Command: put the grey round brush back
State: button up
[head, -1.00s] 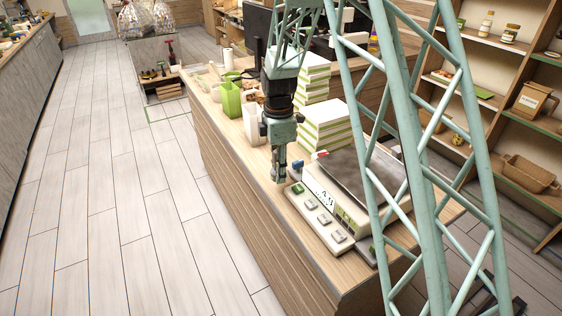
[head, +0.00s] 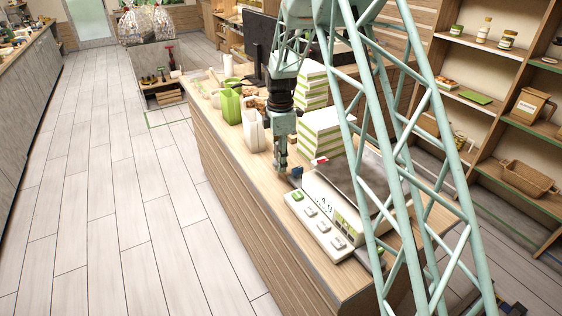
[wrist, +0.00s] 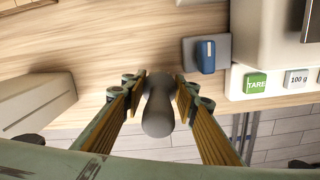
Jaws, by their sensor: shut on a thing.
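The grey round brush (wrist: 158,110) shows in the wrist view as a smooth, rounded grey handle between my two fingers. My gripper (wrist: 160,88) is shut on it, over the counter's front edge. The brush's far end is not clear in the wrist view.
A white scale (head: 322,212) with a TARE button (wrist: 256,84) stands on the wooden counter (head: 262,185). A blue object (wrist: 206,56) sits on a small grey pad beside it. White and green boxes (head: 320,132), a white container (head: 253,132) and a green one (head: 230,106) stand behind.

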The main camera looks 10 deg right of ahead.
jog(key=shift+w+d+f, duration=0.1)
jog(key=shift+w+d, duration=0.15)
jog(key=shift+w, duration=0.5)
jog(key=shift+w+d+f, duration=0.1)
jog(key=shift+w+d, duration=0.1)
jog(key=shift+w, duration=0.55)
jog(key=shift+w+d, duration=0.25)
jog(key=shift+w, duration=0.5)
jog(key=shift+w, duration=0.15)
jog(key=shift+w+d+f, duration=0.1)
jog(key=shift+w+f, duration=0.05)
jog(key=shift+f, duration=0.1)
jog(key=shift+f+p, duration=0.35)
jog(key=shift+f, duration=1.2)
jog(key=shift+f, duration=0.15)
jog(key=o, duration=0.9)
jog(key=shift+r, duration=0.2)
